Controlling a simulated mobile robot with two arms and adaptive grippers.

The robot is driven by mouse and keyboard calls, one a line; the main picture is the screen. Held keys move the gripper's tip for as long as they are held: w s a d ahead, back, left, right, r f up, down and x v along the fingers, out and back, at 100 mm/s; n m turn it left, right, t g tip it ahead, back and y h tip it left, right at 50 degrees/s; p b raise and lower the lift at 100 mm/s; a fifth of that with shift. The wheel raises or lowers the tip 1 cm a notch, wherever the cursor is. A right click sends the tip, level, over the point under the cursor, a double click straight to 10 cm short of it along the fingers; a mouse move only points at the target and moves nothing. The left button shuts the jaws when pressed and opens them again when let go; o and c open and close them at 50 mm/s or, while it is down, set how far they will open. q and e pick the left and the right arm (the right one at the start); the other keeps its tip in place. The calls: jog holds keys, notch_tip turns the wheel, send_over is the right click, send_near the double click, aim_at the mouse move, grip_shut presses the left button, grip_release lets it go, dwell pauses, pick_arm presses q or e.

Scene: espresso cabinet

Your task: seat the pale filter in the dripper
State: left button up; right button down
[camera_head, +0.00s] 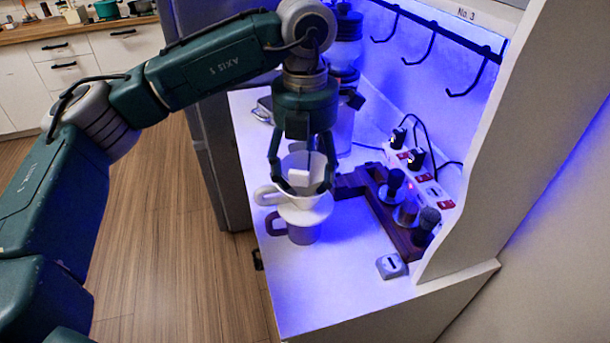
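My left gripper (304,188) points down over the counter with its two fingers spread wide apart, one on each side of the pale filter (305,162). A small white block-like part (299,177) shows between the fingers and is not pressed by them. The filter's lower part sits at or inside the mouth of the white dripper (305,214); how deep is hidden. The dripper, with its handle to the left, rests on a grey mug (304,234) with a dark handle. Whether the fingertips touch the filter or dripper cannot be told. My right gripper is not in view.
A dark wooden stand (395,221) with black-handled tools is right of the mug. Behind it lies a power strip (432,190) with cables. A small grey box (391,266) sits near the front. Hooks (432,50) hang above. The front counter (325,295) is clear.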

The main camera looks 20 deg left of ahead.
pick_arm(q)
jog(key=shift+s+f, duration=0.2)
jog(key=shift+f, duration=0.3)
jog(key=shift+s+f, duration=0.2)
jog(key=shift+f, duration=0.4)
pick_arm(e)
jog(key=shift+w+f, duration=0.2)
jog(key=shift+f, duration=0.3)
pick_arm(q)
jog(key=shift+c, duration=0.4)
jog(key=o, duration=1.2)
jog(key=shift+b, duration=0.3)
jog(key=shift+o, duration=0.9)
jog(key=shift+w+f, duration=0.15)
jog(key=shift+w, duration=0.2)
jog(key=shift+r, duration=0.55)
notch_tip(320, 180, up, 11)
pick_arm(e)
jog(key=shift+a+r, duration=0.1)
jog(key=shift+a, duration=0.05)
pick_arm(q)
jog(key=shift+d, duration=0.1)
